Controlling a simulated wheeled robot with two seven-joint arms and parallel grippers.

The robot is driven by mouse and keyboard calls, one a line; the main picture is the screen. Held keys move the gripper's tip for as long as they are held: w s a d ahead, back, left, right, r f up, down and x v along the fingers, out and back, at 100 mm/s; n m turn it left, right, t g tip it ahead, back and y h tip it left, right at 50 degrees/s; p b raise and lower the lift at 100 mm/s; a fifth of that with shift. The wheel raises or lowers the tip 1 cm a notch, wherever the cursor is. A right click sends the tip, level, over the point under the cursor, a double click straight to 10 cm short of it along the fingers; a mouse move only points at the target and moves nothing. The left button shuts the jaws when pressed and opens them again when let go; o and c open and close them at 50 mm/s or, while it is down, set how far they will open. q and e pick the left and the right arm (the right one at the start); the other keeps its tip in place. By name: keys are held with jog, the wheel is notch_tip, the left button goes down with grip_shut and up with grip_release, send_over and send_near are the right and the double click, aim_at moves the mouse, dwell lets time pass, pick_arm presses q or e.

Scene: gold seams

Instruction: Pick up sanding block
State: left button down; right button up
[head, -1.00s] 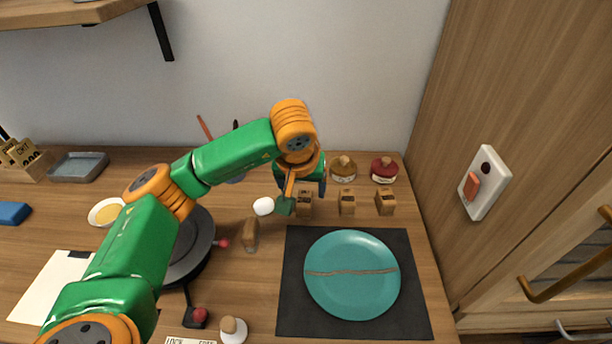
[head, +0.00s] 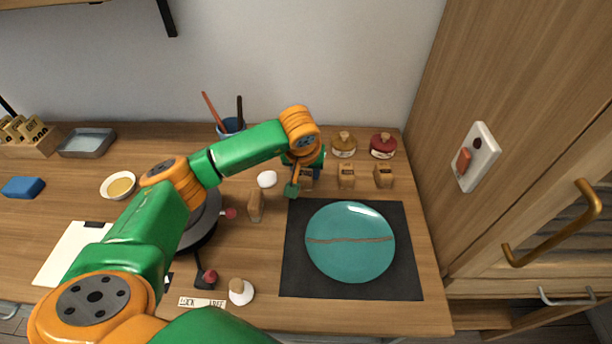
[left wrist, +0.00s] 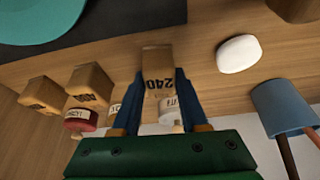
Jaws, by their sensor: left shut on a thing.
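My left gripper (left wrist: 160,88) is shut on a wooden sanding block (left wrist: 157,62) marked 240, between its two blue fingers. In the head view my left gripper (head: 300,184) is at the left end of the block row, partly covering the held block (head: 308,182). Two similar wooden blocks stand to its right, a middle one (head: 346,176) and a right one (head: 383,177). I cannot tell whether the held block is clear of the table. My right gripper is out of view.
A teal plate (head: 350,225) with a seam lies on a dark mat (head: 300,285) in front. An amber jar (head: 343,146) and a red jar (head: 383,146) stand behind the blocks. A white rounded object (head: 267,179) and a blue cup (head: 231,127) are left. A cabinet bounds the right.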

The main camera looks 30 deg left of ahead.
pick_arm(q)
jog(key=shift+r, duration=0.15)
notch_tip(320, 180, up, 3)
jog(key=shift+w+f+b, duration=0.1)
jog(key=shift+f+b, duration=0.1)
jog(key=shift+b, duration=0.75)
jog(key=s+d+r, duration=0.4)
jog(key=s+r, duration=0.6)
jog(key=s, duration=0.3)
jog(key=shift+s, duration=0.3)
